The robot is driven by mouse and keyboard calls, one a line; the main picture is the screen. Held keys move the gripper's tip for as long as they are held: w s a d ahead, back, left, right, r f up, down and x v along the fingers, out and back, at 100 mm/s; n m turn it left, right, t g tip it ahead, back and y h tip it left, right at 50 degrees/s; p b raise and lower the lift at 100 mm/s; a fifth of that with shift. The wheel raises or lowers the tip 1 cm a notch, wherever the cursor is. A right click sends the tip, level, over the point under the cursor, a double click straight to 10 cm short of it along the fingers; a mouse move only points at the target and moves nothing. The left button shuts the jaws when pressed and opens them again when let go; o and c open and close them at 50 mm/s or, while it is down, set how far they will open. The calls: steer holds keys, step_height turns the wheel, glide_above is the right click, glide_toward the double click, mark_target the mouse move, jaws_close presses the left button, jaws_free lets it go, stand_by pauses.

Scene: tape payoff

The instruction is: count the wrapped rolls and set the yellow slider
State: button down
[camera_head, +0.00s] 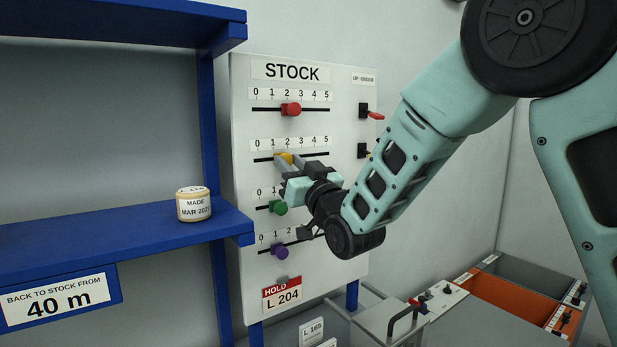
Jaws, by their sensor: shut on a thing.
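The STOCK board (350,240) is white and carries several sliders on horizontal slots with number scales. The yellow slider (287,157) is on the second row, near the 2, partly hidden by my gripper. My gripper (284,160) is shut on the yellow slider's knob, reaching in from the right. The rest of the shelf in view is bare.
A red slider (291,109) is above, near 2 to 3; green (278,207) and purple (280,251) sliders are below. Small switches (364,110) sit at the board's right. A red HOLD L 204 tag (282,294) hangs low. Grey and orange bins (500,300) stand lower right.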

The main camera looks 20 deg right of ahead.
steer(key=shift+s+a, duration=0.25)
steer(key=shift+a, duration=0.55)
steer(key=c, duration=1.1)
jaws_free()
steer(key=shift+c, duration=0.2)
steer(key=b+v, duration=1.1)
steer(key=v, duration=0.6)
steer(key=shift+s, duration=0.2)
steer(key=shift+d+f, duration=0.1)
